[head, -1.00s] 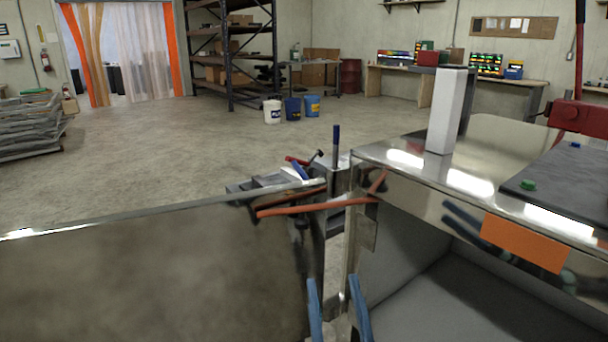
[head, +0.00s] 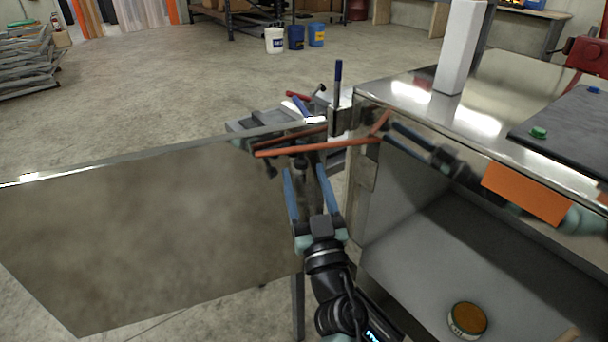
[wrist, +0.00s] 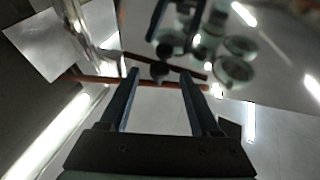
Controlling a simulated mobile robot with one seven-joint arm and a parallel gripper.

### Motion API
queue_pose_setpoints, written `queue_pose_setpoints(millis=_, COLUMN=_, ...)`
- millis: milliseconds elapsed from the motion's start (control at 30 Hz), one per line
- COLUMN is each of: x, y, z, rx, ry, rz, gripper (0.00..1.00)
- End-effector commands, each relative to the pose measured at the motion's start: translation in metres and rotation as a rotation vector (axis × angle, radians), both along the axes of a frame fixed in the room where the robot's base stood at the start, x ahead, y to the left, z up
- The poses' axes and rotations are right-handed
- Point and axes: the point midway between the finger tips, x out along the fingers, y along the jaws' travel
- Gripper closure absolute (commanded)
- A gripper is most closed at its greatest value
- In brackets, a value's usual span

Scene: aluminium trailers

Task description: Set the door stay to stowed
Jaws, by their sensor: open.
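The door stay (head: 318,147) is a thin orange-red bar. It spans from the open metal door (head: 150,210) on the left to the trailer's front corner on the right. It also shows in the wrist view (wrist: 100,79), crossing near the fingertips, with a dark knob (wrist: 159,70) beside it. A second, darker red bar behind it looks like its reflection in the door. My gripper (head: 305,168) has its blue fingers apart just below the bar in the head view, pointing at it. Contact with the bar cannot be told.
The trailer's shiny top (head: 410,95) carries a white post (head: 460,45) and a dark panel. An open compartment below holds a round tin (head: 467,319). A vice-like metal assembly (head: 275,122) stands behind the door edge. The floor beyond is clear up to the buckets.

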Motion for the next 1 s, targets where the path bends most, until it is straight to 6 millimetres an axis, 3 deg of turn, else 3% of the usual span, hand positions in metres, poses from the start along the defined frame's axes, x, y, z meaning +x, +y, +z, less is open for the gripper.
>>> queue_pose_setpoints(millis=200, x=0.0122, y=0.0028, z=0.0053, rx=0.001, ry=0.0, rz=-0.001, gripper=0.36)
queue_pose_setpoints(millis=467, x=0.013, y=0.0029, z=0.0059, rx=0.001, ry=0.0, rz=-0.001, gripper=0.36)
queue_pose_setpoints(millis=833, x=0.0129, y=0.0028, z=0.0059, rx=0.0, ry=0.0, rz=-0.001, gripper=0.99)
queue_pose_setpoints(millis=1000, x=0.0128, y=0.0029, z=0.0057, rx=0.0, ry=0.0, rz=-0.001, gripper=1.0)
